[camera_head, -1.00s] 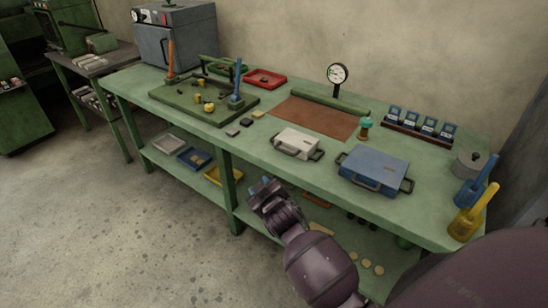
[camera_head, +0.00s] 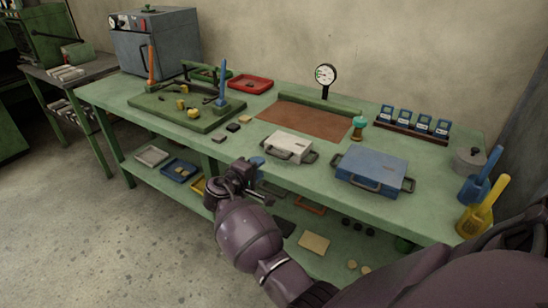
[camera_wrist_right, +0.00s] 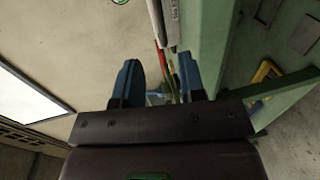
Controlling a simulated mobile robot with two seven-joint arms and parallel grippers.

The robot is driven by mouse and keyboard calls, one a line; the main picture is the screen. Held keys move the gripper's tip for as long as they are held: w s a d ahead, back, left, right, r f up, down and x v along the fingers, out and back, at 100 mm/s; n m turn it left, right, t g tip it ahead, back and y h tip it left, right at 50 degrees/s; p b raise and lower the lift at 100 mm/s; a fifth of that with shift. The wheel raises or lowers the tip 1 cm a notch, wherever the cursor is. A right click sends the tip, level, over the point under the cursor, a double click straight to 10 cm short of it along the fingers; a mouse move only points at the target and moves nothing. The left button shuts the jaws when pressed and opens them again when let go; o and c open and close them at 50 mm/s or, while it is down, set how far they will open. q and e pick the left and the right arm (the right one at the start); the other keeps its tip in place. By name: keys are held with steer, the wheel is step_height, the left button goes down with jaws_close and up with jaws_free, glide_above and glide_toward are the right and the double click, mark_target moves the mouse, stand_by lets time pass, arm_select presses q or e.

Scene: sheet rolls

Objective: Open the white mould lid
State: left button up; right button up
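The white mould (camera_head: 288,145) lies flat and closed on the green workbench near its front edge, with dark handles at its front and right side. My right gripper (camera_head: 253,174) is in front of the bench edge, just left of and below the mould, apart from it in the head view. In the right wrist view its two blue fingers (camera_wrist_right: 159,82) stand apart with nothing held between them. A pale edge at the top of that view may be the mould, but I cannot tell for sure. My left gripper is not in view.
A blue mould (camera_head: 372,170) sits right of the white one. A green board with posts (camera_head: 186,107) is at left. The lower shelf (camera_head: 325,262) holds trays and small parts.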

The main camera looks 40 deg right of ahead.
mark_target(275, 156)
steer(key=b+x, duration=0.1)
steer(key=x, duration=0.9)
steer(key=shift+c, duration=0.3)
jaws_close()
